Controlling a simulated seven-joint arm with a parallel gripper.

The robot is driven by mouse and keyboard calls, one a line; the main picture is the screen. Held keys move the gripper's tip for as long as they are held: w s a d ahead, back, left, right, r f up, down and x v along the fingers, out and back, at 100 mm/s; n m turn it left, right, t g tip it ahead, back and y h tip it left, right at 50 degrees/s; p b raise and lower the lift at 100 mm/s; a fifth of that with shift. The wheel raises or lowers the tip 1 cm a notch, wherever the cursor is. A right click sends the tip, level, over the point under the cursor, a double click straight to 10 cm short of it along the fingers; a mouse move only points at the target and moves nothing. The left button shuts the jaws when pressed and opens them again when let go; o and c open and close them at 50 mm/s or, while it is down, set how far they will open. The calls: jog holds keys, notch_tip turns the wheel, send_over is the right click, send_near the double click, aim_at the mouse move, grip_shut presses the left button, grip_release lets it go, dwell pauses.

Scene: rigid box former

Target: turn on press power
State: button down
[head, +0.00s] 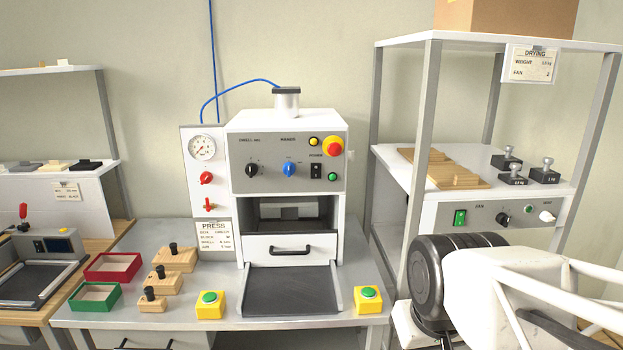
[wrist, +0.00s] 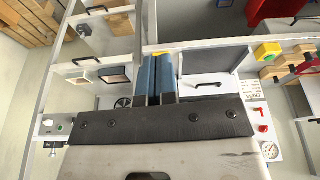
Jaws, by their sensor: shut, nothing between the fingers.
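The press (head: 288,200) is a white machine with a grey front panel, in the middle of the head view. Its power switch (head: 316,171) is a small black rocker under the word POWER, on the panel's right side. A small green round light or button (head: 332,177) is beside it. The rocker's position is too small to tell. My gripper (wrist: 154,76) shows in the wrist view with its two blue fingers shut together and nothing between them. In the head view only my arm shows, at the lower right, apart from the press.
A red and yellow emergency button (head: 333,147) is above the switch, near two knobs. Yellow boxes with green buttons (head: 209,303) stand on the grey table. A drying rack (head: 421,130) with metal posts stands to the right. Red and green trays lie at the left.

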aim_at(316, 177)
jog(key=w+a+r+n+t, duration=0.2)
jog(key=w+a+n+t, duration=0.1)
jog(key=w, duration=1)
jog(key=w+a+r+n+t, duration=0.3)
jog(key=w+n+t, duration=0.3)
jog(key=w, duration=0.6)
jog(key=w+a+r+n+t, duration=0.2)
jog(key=w+a+n+t, duration=0.2)
jog(key=w+n, duration=0.4)
jog(key=shift+w+a+r, duration=0.4)
jog(key=shift+w+a, duration=0.3)
jog(key=shift+w, duration=2.1)
jog(key=shift+w, duration=0.1)
jog(key=shift+w+f, duration=0.3)
jog(key=shift+w, duration=2)
jog(key=shift+w+f, duration=0.25)
jog(key=shift+w, duration=2)
jog(key=shift+w+f, duration=0.3)
jog(key=shift+w, duration=2)
